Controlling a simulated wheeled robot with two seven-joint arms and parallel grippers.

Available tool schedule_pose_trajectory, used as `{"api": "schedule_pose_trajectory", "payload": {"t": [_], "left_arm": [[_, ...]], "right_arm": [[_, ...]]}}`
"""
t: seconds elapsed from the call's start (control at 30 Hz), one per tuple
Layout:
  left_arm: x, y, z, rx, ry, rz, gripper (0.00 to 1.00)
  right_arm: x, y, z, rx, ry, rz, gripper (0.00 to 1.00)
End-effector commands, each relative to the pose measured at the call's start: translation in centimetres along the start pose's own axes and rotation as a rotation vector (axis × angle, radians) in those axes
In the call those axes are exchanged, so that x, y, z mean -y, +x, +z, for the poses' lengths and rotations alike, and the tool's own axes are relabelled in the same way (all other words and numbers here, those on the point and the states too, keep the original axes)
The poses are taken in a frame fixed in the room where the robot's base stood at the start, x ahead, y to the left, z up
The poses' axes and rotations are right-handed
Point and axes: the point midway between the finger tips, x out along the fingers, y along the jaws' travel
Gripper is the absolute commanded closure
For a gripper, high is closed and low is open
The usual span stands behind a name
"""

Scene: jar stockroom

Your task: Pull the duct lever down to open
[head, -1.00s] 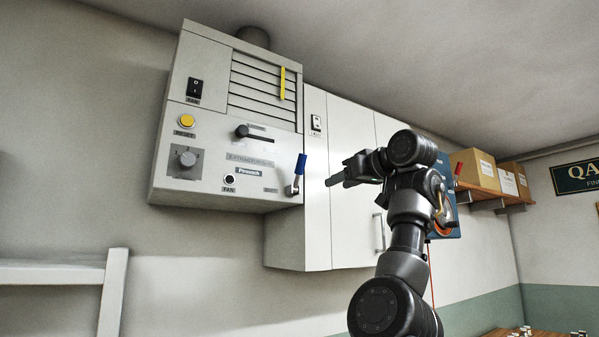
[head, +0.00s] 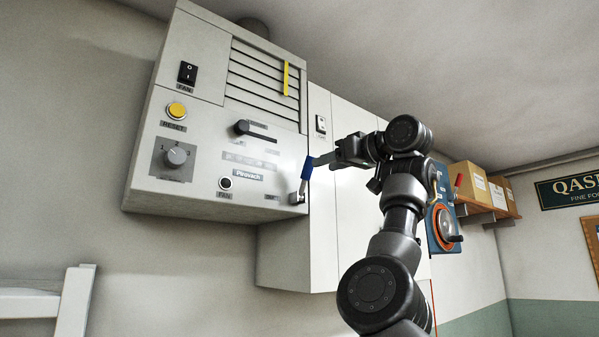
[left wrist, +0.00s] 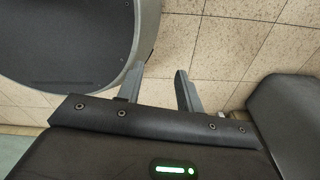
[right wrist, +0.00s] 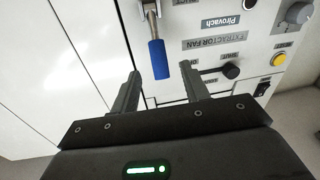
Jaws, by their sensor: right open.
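The duct lever has a blue handle (head: 307,169) on a metal arm, at the lower right corner of the grey extractor unit (head: 145,190). It points up with a slight lean to the right. My right gripper (head: 314,162) is open at the blue handle, coming in from the right. In the right wrist view the blue handle (right wrist: 158,58) shows between the spread fingertips of my right gripper (right wrist: 159,75); I cannot tell whether they touch it. My left gripper (left wrist: 159,74) shows only in its wrist view, open and empty above a tiled floor.
The unit also has a black lever (head: 256,131), a yellow button (head: 177,110), a knob (head: 175,157) and a black switch (head: 188,72). White cabinets (head: 345,220) stand right of it. A blue panel (head: 440,225) and a shelf with boxes (head: 468,180) are farther right.

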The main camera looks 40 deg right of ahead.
Motion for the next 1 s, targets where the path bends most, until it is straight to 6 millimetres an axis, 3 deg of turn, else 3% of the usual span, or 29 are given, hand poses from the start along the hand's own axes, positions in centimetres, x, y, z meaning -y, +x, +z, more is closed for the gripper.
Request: {"api": "schedule_pose_trajectory", "payload": {"t": [0.3, 0.5, 0.93, 1.0], "left_arm": [[0.2, -3.9, -1.2, -0.012, 0.001, -0.002, 0.64], [0.4, -5.3, -2.5, -0.031, 0.001, -0.004, 0.64], [0.3, -5.6, -1.5, -0.016, 0.001, -0.002, 0.64], [0.3, -5.6, -1.5, -0.016, 0.001, -0.002, 0.64]], "right_arm": [[0.0, 6.1, -0.5, 0.005, 0.002, -0.001, 0.54], [0.1, 8.7, -0.3, 0.003, 0.0, -0.002, 0.54], [0.2, 9.7, 0.0, 0.001, 0.001, -0.003, 0.54], [0.2, 9.7, 0.0, 0.001, 0.001, -0.004, 0.63]]}}
